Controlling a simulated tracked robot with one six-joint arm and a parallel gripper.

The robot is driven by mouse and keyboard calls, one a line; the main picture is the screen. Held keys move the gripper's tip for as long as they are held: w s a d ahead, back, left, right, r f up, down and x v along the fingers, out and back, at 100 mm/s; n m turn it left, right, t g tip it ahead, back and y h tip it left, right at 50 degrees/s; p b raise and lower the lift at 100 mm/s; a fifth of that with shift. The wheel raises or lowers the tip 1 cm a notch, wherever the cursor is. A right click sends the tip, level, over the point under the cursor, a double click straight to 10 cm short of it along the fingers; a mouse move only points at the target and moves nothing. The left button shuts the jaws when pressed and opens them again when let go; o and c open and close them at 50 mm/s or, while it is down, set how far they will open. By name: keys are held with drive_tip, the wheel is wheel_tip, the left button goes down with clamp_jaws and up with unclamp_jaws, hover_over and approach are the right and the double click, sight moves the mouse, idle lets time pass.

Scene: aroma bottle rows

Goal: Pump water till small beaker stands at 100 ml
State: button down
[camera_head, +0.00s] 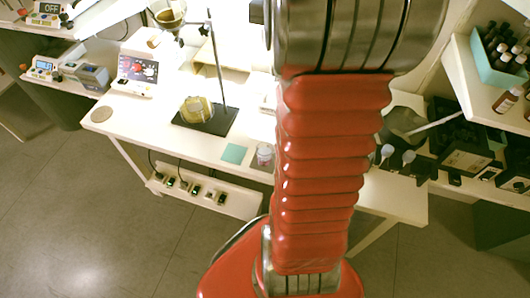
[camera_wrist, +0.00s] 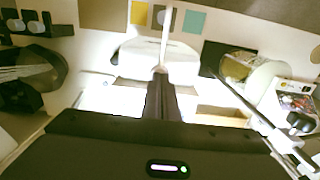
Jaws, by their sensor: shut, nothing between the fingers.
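A small clear beaker (camera_head: 265,155) stands near the bench's front edge, right of a teal square, in the head view. A round shape beside the teal square in the wrist view (camera_wrist: 160,15) appears to be the same beaker. Its water level is too small to read. My gripper (camera_wrist: 161,72) is shut and empty, pointing over a white rounded body (camera_wrist: 135,52). A thin pale bar (camera_wrist: 165,38) shows beyond the fingertips; I cannot tell whether they touch it. In the head view my red arm hides the gripper. I cannot clearly identify the pump.
A yellowish beaker (camera_head: 197,109) sits on a black stand base (camera_head: 219,124) with an upright rod (camera_head: 216,62). The teal square (camera_head: 234,153) lies flat. Dark racks (camera_head: 462,148) and bottles are at right.

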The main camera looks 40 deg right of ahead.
drive_tip(key=shift+f, duration=0.65)
drive_tip(key=shift+r, duration=0.1)
drive_tip(key=shift+r, duration=1.1)
idle(0.3)
wheel_tip(320, 180, up, 6)
idle(0.8)
idle(0.5)
